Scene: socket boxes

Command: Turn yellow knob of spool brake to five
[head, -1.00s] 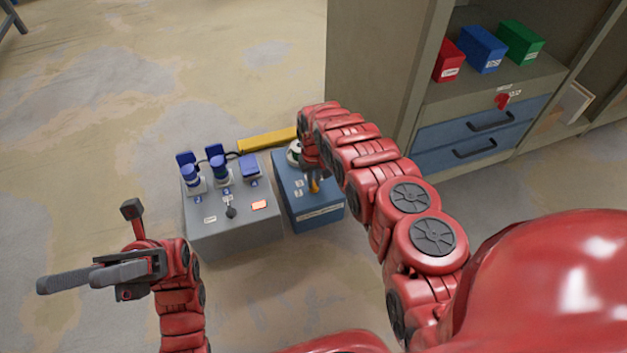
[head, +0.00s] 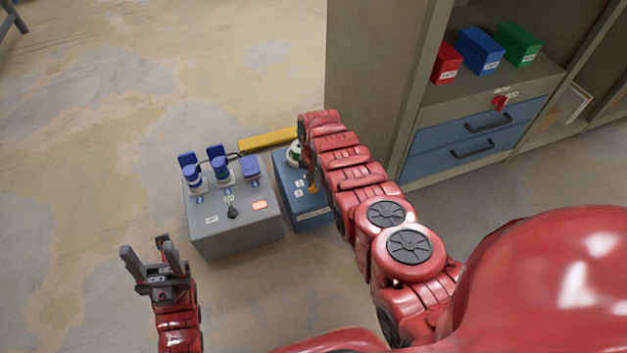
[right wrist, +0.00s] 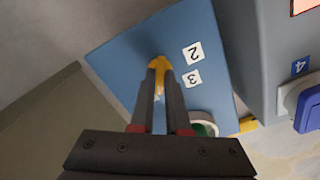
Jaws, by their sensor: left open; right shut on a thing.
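The spool brake is a blue box (head: 291,205) on the floor, with a round white and green part (head: 294,155) at its far end. Its yellow knob (head: 312,187) is partly covered by my right arm in the head view. In the right wrist view, the fingers of my right gripper (right wrist: 160,78) are shut on the yellow knob (right wrist: 158,62). My left gripper (head: 153,255) is open and empty, left of the boxes.
A grey box (head: 238,235) with blue plugs, a black lever and a lit orange-red panel stands left of the blue box. A yellow bar (head: 268,140) lies behind them. A cabinet with blue drawers (head: 470,140) is at the right. Floor at the left is clear.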

